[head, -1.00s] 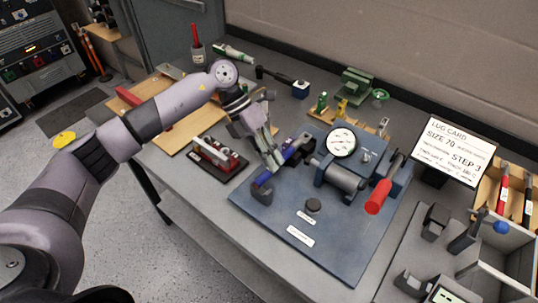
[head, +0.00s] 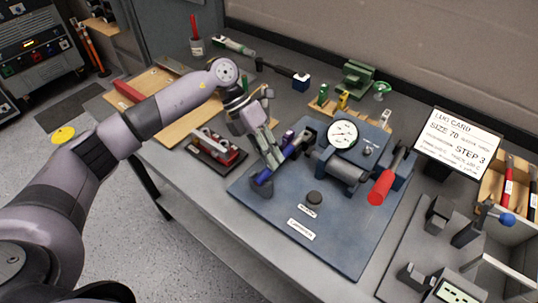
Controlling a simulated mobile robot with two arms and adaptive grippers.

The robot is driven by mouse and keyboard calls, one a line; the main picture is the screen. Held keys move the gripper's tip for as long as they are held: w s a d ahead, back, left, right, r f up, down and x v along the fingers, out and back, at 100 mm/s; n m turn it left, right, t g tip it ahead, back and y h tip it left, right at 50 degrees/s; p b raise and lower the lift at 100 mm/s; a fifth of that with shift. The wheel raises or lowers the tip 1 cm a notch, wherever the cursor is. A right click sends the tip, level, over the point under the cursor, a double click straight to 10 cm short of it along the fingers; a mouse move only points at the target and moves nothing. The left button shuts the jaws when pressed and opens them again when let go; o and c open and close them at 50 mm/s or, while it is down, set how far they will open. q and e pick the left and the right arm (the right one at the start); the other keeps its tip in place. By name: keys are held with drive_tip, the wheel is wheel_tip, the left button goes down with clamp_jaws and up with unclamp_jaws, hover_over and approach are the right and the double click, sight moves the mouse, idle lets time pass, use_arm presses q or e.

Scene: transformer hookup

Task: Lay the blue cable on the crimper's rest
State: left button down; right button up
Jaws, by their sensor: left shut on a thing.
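The blue cable (head: 292,149) is a short thick piece over the left part of the crimper's blue base plate. My left gripper (head: 273,162) is shut on the blue cable from above. The cable's upper right end is close to the crimper's dark jaw block (head: 308,134); I cannot tell whether they touch. The crimper (head: 340,165) has a round gauge and a red-handled lever. A dark rest (head: 262,184) stands on the plate below the gripper, at the cable's lower left end. Whether the cable touches it is unclear. My right gripper is not in view.
A small red and grey device (head: 216,147) stands left of the plate. A lug card (head: 457,142) stands at the right, above a grey bench area with dark blocks. A wooden rack (head: 328,107) with coloured pieces is behind the crimper. The plate's front part is mostly clear.

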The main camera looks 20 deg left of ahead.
use_arm(q)
drive_tip(key=shift+f, duration=0.25)
idle(0.5)
drive_tip(key=c, duration=1.4)
unclamp_jaws()
drive_tip(key=shift+c, duration=0.2)
wheel_tip(320, 180, up, 7)
drive_tip(key=p, duration=0.3)
drive_tip(key=shift+p, duration=0.4)
drive_tip(key=shift+s+f, duration=0.1)
